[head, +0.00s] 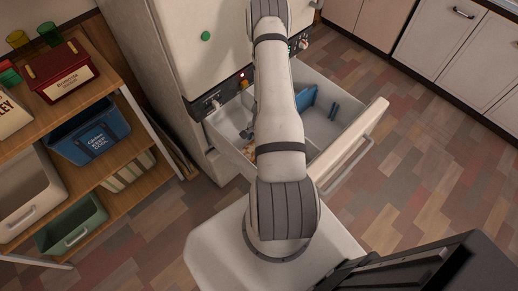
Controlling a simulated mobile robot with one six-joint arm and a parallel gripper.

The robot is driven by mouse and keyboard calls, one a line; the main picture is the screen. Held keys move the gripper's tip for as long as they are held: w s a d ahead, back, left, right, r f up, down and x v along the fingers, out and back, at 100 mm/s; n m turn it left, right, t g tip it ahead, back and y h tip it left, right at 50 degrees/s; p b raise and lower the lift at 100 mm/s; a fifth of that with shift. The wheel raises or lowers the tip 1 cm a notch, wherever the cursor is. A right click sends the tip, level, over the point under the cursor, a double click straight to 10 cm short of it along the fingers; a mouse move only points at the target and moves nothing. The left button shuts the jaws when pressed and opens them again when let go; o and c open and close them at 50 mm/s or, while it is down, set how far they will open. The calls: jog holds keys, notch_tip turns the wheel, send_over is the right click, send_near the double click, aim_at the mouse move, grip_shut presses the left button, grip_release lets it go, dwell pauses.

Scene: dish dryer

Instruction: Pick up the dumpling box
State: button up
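I cannot surely tell which thing is the dumpling box. A dark red lidded box (62,72) with a cream label stands on the top shelf at the left. Its label is too small to read with certainty. A blue bin (90,137) with white lettering sits on the shelf below it. My arm rises through the middle of the head view, in front of the open drawer, and runs to the top edge.
A pale drawer (345,158) is pulled out of the white machine (165,35), with blue pieces (308,102) inside. My arm covers part of it. Wooden shelves (140,120) also hold a white bin (25,200) and a green bin (70,226). The tiled floor at the right is clear.

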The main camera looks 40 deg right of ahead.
jog(key=shift+a+f, duration=0.1)
jog(key=shift+f, duration=0.85)
jog(key=c, duration=1.2)
